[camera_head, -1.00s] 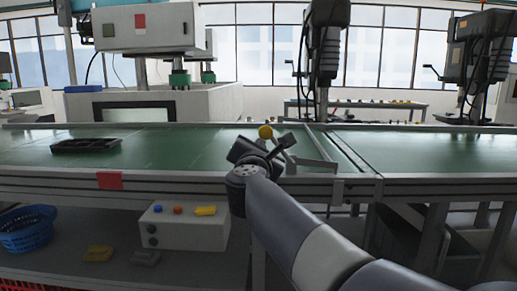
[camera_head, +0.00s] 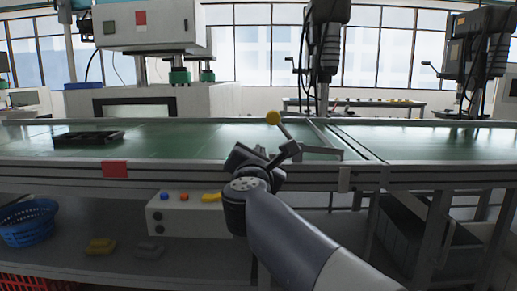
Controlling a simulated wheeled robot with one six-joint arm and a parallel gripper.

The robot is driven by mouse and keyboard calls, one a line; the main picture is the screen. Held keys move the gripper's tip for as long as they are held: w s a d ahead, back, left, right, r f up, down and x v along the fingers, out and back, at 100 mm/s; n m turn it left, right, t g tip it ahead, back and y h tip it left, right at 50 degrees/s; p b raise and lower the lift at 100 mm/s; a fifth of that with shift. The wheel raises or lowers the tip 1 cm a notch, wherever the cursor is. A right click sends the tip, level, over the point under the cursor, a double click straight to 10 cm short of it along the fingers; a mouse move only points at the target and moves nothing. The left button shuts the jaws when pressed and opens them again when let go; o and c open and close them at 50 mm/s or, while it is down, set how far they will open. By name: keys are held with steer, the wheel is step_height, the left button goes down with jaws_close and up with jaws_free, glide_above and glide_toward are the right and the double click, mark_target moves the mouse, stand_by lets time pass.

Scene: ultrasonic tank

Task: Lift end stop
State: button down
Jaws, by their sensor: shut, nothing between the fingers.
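The end stop is a metal bar frame (camera_head: 322,149) at the near edge of the green conveyor, right of centre. Its thin lever slants up to the left and ends in a yellow knob (camera_head: 273,118). Whether the bar rests on the belt or stands clear of it, I cannot tell. My gripper (camera_head: 291,149) is shut and empty, in front of the conveyor's near rail. It appears just below and right of the knob, apart from it. It overlaps the lower part of the lever in the picture, so contact there cannot be told.
A black tray (camera_head: 88,138) lies on the belt at left. A red label (camera_head: 115,169) marks the near rail. Below are a control box (camera_head: 185,222) with coloured buttons and a blue basket (camera_head: 28,223). A drill press column (camera_head: 323,60) stands behind the conveyor.

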steer(key=s, duration=0.5)
steer(key=shift+a+f, duration=0.25)
steer(key=shift+f, duration=0.05)
steer(key=w+d+r+p, duration=0.2)
steer(key=w+r+p, duration=0.1)
steer(key=w, duration=0.7)
steer(key=shift+w+r, duration=0.15)
steer(key=shift+r, duration=0.25)
steer(key=shift+d+f, duration=0.1)
steer(key=shift+d, duration=0.05)
